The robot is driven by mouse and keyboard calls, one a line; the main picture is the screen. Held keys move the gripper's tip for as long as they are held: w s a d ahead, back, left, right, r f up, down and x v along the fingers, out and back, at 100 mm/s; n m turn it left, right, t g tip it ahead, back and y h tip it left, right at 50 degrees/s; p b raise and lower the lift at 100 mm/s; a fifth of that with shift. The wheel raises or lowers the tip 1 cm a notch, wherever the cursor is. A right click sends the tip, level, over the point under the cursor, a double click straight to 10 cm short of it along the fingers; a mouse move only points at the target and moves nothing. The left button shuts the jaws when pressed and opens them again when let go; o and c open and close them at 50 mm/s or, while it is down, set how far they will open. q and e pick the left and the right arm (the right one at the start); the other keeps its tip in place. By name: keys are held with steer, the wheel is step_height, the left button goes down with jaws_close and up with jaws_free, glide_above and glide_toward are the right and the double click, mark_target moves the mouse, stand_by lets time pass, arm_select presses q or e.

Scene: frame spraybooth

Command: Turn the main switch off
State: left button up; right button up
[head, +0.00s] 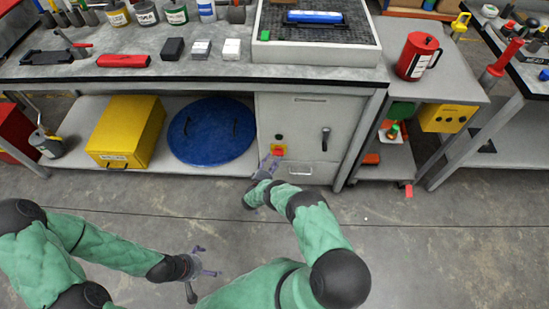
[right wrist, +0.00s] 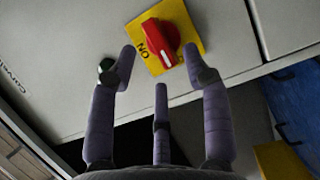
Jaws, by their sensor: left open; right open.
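The main switch (right wrist: 162,40) is a red rotary knob on a yellow plate (right wrist: 184,18) on the grey cabinet front. A white mark shows on the knob's end facing my gripper, and "ON" is printed at the plate's edge beside it. In the head view the switch (head: 279,152) is small and partly covered by my right gripper (head: 270,165). That gripper (right wrist: 160,67) is open and empty, with its outer fingertips on either side of the knob in the picture; contact cannot be told. My left gripper (head: 203,264) is open and empty above the floor.
A dark green button (right wrist: 106,66) sits beside the switch. The cabinet (head: 300,114) has a door handle and a lower drawer handle. Left of it, the shelf holds a blue round lid (head: 211,130) and a yellow box (head: 125,130). The floor in front is clear.

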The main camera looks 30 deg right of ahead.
steer(key=v, duration=0.9)
steer(key=w+a+r+m+y+p, duration=0.1)
steer(key=w+a+m+y+p, duration=0.1)
steer(key=w+a+y, duration=0.35)
steer(key=s+a+r+m+g+y+p, duration=0.2)
steer(key=s+a+r+y, duration=0.2)
steer(key=s+y, duration=0.25)
steer(key=s+a+r+m+g+y+p, duration=0.1)
steer(key=s+a+r+m+g+y, duration=0.1)
steer(key=s+r, duration=0.3)
steer(key=s+a+r+m+g+y+p, duration=0.1)
steer(key=s+r, duration=0.4)
steer(key=s, duration=0.7)
steer(key=s+a+r+m+g+y+p, duration=0.1)
steer(key=s+a+r+m+g+y, duration=0.1)
steer(key=s+a+r+g, duration=0.3)
steer(key=s+y, duration=0.1)
steer(key=s, duration=0.3)
steer(key=shift+s+r+m+y, duration=0.25)
steer(key=shift+s+m+y, duration=0.05)
steer(key=shift+s+m, duration=0.1)
